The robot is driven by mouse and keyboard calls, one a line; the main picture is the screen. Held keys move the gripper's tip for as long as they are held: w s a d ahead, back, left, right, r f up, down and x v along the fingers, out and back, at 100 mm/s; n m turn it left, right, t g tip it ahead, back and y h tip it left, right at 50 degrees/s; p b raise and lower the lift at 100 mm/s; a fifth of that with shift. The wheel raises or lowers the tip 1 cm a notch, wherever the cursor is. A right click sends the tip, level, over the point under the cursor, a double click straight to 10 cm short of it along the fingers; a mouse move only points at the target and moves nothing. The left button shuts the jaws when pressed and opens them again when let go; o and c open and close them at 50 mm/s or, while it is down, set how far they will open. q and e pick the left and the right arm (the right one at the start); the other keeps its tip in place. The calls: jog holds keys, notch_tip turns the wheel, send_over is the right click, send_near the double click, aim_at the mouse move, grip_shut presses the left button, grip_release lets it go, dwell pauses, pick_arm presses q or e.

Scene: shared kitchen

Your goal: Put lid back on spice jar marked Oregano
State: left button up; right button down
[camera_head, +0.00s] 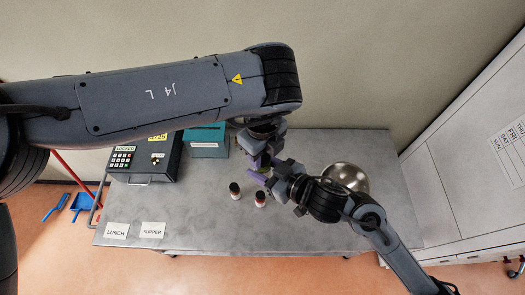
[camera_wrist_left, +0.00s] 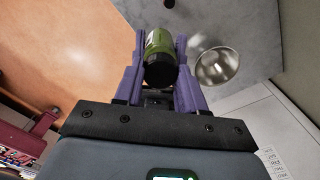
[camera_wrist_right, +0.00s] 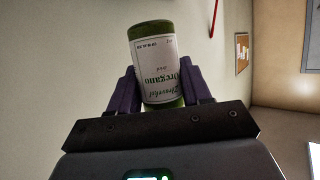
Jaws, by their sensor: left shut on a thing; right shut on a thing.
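My right gripper (camera_wrist_right: 165,88) is shut on the green jar (camera_wrist_right: 150,30), whose white label reads Oregano upside down in the right wrist view. Its end towards my gripper is hidden there. In the left wrist view, a black lid (camera_wrist_left: 160,74) sits between the purple fingers of my left gripper (camera_wrist_left: 160,48), which looks shut on it. Green jar glass with a label edge (camera_wrist_left: 158,42) shows just beyond the lid. I cannot tell whether lid and jar touch. In the head view, my left gripper (camera_head: 257,157) is just above my right gripper (camera_head: 258,180), over the table.
Two small dark-capped jars, a left one (camera_head: 234,191) and a right one (camera_head: 260,199), stand on the grey table (camera_head: 200,234). A metal bowl (camera_head: 346,176) is to their right. A black keypad box (camera_head: 145,160) and teal box (camera_head: 208,143) stand at back left. The table's front middle is clear.

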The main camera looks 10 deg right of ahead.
pick_arm(q)
jog(key=shift+c, duration=0.8)
jog(key=o, duration=1.2)
jog(key=shift+o, duration=0.2)
notch_tip(320, 180, up, 12)
